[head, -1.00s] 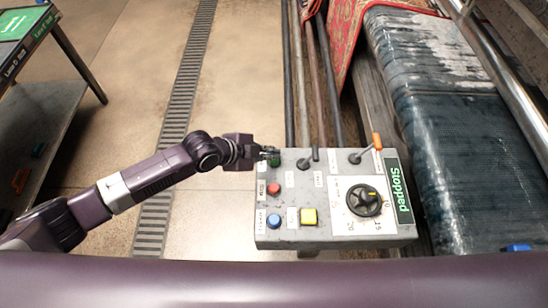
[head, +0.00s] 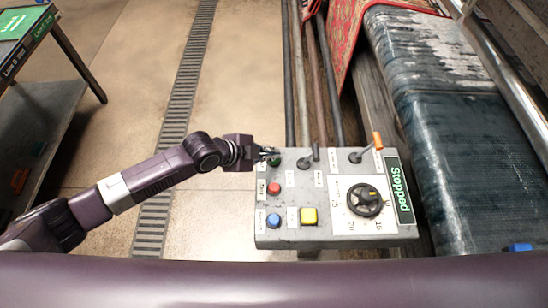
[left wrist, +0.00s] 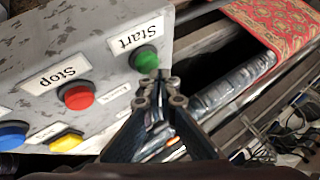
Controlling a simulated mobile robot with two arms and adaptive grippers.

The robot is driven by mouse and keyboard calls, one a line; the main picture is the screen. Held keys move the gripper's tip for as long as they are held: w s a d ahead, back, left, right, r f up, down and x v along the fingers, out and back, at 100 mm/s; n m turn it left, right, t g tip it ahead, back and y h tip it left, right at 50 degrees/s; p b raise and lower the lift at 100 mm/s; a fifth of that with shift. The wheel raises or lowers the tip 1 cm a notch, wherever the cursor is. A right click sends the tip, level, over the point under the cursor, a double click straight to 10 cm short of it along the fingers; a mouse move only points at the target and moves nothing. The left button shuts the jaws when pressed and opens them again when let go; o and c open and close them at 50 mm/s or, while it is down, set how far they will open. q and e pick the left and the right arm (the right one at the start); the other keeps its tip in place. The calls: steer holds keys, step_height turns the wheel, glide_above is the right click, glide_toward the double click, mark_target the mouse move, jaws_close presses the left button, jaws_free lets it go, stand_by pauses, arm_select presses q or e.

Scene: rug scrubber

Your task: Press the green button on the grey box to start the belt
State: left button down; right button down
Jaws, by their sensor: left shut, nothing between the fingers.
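The grey box (head: 300,236) stands in the middle of the head view, with a "Stopped" sign (head: 398,190) on its right side. The green button (head: 275,161) is at its far left corner, partly hidden by my left gripper (head: 268,152). In the left wrist view the green button (left wrist: 146,61) sits beside the "Start" label (left wrist: 137,34). My left gripper (left wrist: 160,85) is shut and empty, its tips just below the button in the picture. I cannot tell whether they touch it. The belt (head: 440,130) is on the right, dark and wet-looking. My right gripper is not in view.
A red button (head: 273,188), blue button (head: 273,221), yellow button (head: 309,216), black dial (head: 365,200) and two levers share the box top. A red patterned rug (head: 352,35) lies at the back. Open floor (head: 120,90) with a drain grate is on the left.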

arm_select(q)
steer(key=shift+f+b, duration=0.45)
steer(key=shift+f, duration=0.2)
stand_by(0.7)
steer(key=shift+r, duration=0.1)
steer(key=shift+r+p, duration=0.9)
steer(key=shift+r, duration=0.1)
step_height(320, 180, up, 5)
steer(key=p, duration=0.4)
stand_by(0.3)
stand_by(0.4)
